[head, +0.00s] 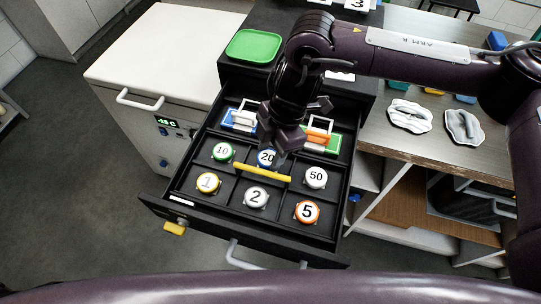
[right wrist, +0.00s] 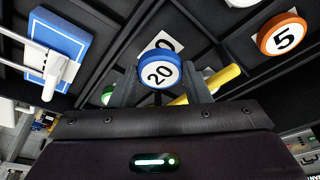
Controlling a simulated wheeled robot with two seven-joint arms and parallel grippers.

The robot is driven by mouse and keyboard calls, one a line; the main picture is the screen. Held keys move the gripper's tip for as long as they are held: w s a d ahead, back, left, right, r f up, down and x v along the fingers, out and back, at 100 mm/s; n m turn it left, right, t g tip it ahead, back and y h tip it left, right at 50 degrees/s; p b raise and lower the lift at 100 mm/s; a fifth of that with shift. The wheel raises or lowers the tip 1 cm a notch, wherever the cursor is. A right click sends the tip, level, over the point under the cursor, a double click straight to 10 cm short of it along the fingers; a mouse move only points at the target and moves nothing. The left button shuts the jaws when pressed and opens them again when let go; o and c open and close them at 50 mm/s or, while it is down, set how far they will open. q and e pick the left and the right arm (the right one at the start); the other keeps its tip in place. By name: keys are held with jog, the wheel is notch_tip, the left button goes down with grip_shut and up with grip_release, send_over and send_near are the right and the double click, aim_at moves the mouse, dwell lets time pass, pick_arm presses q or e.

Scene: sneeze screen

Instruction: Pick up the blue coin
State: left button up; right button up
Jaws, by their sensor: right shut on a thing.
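The blue coin (head: 267,158), marked 20, is at the middle of the black drawer's divided tray. It also shows close up in the right wrist view (right wrist: 160,73), with its numbered face toward the camera. My right gripper (head: 277,152) reaches down into the drawer and is shut on the blue coin; the fingers show on both sides of it in the wrist view. A white label with a 0 visible lies behind the coin on the drawer floor. My left gripper is not in view.
A yellow rod (head: 262,173) lies right in front of the coin.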

aim_at(271, 156)
notch_tip(271, 156, up, 18)
jog(key=b, duration=0.1)
jog(key=shift+f+b, duration=0.15)
jog(key=shift+b, duration=0.2)
